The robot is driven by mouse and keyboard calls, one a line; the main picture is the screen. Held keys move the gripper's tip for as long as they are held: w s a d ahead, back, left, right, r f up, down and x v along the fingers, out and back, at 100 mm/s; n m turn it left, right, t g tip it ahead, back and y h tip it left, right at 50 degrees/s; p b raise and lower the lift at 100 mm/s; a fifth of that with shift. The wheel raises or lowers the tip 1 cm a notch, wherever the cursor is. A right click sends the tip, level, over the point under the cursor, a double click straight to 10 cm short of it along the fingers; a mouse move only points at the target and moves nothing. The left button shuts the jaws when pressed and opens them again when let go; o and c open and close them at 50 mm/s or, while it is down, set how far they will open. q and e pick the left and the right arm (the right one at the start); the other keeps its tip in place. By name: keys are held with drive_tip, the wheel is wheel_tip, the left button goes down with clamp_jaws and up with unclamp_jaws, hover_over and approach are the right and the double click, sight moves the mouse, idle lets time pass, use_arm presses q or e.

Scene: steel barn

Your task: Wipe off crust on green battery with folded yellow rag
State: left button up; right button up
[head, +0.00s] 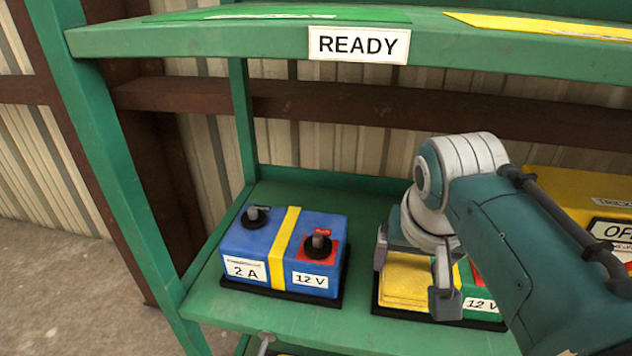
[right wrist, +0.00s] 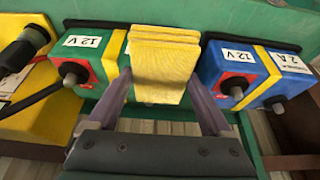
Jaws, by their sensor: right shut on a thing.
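The folded yellow rag (head: 405,287) is between the two fingers of my right gripper (head: 413,275), which is shut on it. In the right wrist view the rag (right wrist: 160,62) is a thick stack of layers over the middle of the green battery. The green battery (head: 481,289) stands on the shelf, largely hidden by the rag and my right arm. The right wrist view shows its green side (right wrist: 92,50), a 12 V label and a terminal on a red patch. I see no crust; the rag hides part of the top. My left gripper is out of view.
A blue battery (head: 265,240) with a yellow band stands to the left on a black tray. A yellow box (head: 565,190) marked OFF stands at the right. The green upper shelf (head: 220,40) with a READY sign (head: 359,45) hangs above. Bare shelf lies along the front.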

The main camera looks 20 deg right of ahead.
drive_tip(key=shift+f+b, duration=0.7)
drive_tip(key=shift+f, duration=0.4)
drive_tip(key=shift+d, duration=0.1)
